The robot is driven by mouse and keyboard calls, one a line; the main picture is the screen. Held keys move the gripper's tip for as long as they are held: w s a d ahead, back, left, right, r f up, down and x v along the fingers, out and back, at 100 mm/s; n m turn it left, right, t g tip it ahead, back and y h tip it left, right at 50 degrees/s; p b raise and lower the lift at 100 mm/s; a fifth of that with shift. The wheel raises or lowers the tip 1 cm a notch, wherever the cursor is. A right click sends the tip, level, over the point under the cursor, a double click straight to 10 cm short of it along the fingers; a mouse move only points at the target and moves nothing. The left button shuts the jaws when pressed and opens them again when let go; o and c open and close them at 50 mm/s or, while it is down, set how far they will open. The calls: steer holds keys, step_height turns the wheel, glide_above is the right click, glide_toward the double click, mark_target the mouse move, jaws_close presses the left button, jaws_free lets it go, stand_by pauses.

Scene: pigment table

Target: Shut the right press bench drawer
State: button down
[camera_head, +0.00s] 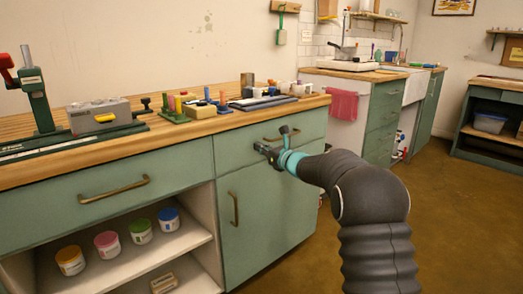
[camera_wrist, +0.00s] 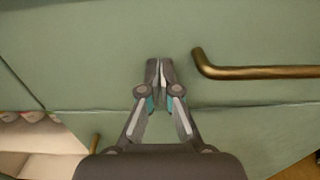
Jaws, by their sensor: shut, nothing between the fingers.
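The right drawer front (camera_head: 235,147) is a green panel under the wooden worktop, with a brass handle (camera_head: 285,136). It looks about level with the bench front; a small gap cannot be ruled out. My gripper (camera_head: 263,149) is in front of the drawer, covering part of it. In the wrist view, my gripper (camera_wrist: 159,64) is shut and empty, fingertips at the drawer front (camera_wrist: 110,55), left of the brass handle (camera_wrist: 255,72). The tips are at or very near the panel; contact cannot be told. The handle is outside the fingers.
A wider left drawer (camera_head: 85,190) looks shut. Below the right drawer is a cupboard door (camera_head: 265,215) with a vertical handle. An open shelf (camera_head: 130,260) holds several paint jars. A press (camera_head: 38,95) and small tools stand on the worktop (camera_head: 190,131). Open floor lies right.

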steer(key=shift+a+r, duration=0.2)
steer(key=shift+a, duration=0.2)
steer(key=shift+s+d, duration=0.1)
steer(key=shift+d, duration=0.05)
